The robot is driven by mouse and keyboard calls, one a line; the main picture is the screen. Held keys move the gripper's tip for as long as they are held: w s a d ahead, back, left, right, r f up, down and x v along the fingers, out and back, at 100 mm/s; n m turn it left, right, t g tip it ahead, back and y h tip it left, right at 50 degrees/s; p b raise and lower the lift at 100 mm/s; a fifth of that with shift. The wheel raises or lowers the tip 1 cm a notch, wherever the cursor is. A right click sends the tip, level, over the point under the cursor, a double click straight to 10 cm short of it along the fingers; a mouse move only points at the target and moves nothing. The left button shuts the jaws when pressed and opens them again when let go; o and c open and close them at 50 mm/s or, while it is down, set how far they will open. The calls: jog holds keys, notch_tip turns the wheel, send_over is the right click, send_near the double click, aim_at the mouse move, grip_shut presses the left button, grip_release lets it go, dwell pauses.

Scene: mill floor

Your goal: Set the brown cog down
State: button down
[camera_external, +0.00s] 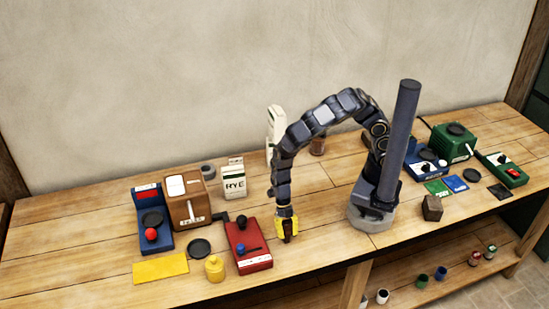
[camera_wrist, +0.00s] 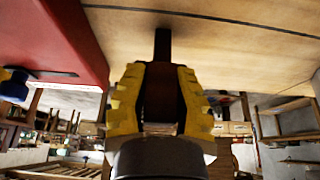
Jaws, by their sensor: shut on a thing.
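My gripper (camera_external: 287,232) points down over the table, close to the right side of the red box with knobs. Its yellow fingers are shut on a dark brown piece, the brown cog (camera_external: 288,228). In the wrist view, my gripper (camera_wrist: 160,85) has a finger on each side of the brown cog (camera_wrist: 162,92), whose narrow end (camera_wrist: 163,42) reaches toward the wooden surface. Its full shape is hidden by the fingers. The cog is low, near the tabletop; I cannot tell whether it touches.
The red box (camera_external: 241,257) is just left of my gripper. A yellow weight (camera_external: 214,269), a dark disc (camera_external: 199,248) and a yellow plate (camera_external: 161,269) lie further left. A RYE carton (camera_external: 233,182) stands behind. The wooden table (camera_external: 320,235) is bare to the right, up to a brown block (camera_external: 432,208).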

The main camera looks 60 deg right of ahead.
jog(key=shift+f, duration=0.15)
jog(key=c, duration=1)
grip_release()
jog(key=v, duration=1.2)
